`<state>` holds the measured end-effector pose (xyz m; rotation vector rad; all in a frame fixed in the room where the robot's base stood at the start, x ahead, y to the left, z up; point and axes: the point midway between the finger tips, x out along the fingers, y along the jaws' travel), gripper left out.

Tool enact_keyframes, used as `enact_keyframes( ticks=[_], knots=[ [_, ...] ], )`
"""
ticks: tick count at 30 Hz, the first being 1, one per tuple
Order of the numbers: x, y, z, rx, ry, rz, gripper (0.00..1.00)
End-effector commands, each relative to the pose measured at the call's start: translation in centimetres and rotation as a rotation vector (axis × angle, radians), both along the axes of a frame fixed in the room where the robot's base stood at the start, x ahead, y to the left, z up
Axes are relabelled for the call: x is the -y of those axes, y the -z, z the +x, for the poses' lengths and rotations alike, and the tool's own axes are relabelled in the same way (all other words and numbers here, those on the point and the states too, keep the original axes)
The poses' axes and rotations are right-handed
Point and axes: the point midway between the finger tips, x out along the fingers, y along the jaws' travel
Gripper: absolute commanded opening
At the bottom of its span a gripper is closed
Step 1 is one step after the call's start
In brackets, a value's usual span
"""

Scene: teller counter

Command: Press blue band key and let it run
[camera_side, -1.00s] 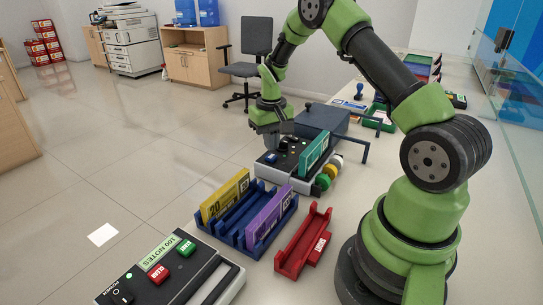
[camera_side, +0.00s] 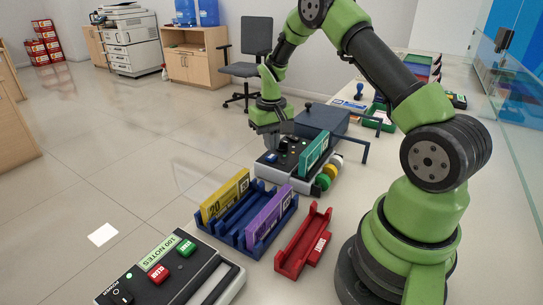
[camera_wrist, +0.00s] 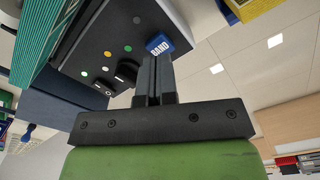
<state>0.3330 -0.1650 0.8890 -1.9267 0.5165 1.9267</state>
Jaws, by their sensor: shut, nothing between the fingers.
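The blue key marked BAND (camera_wrist: 160,45) is on the dark top panel of the banding machine (camera_wrist: 118,30). In the side view the blue key (camera_side: 271,157) shows at the machine's near left corner. My gripper (camera_wrist: 155,60) is shut and empty, with its fingertips at the near edge of the blue key. I cannot tell if they touch it or press it. In the side view my gripper (camera_side: 275,143) points down over that corner. A teal note bundle (camera_side: 314,154) stands upright on the machine's right side. Small indicator lights (camera_wrist: 128,48) and black switches (camera_wrist: 126,72) sit beside the key.
A blue rack (camera_side: 257,235) with yellow (camera_side: 225,196) and purple (camera_side: 269,215) bundles stands in front of the machine. A red tray (camera_side: 290,256) is to its right. A note counter (camera_side: 160,270) with red and green keys is nearest the camera. Coloured rolls (camera_side: 323,181) sit beside the machine.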

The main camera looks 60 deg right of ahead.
Motion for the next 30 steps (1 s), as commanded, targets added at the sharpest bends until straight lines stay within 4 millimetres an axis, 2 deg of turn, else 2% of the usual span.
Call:
enact_keyframes(
  ticks=[30],
  knots=[
    [0.0,1.8,0.0,0.0,0.0,0.0,0.0]
  ],
)
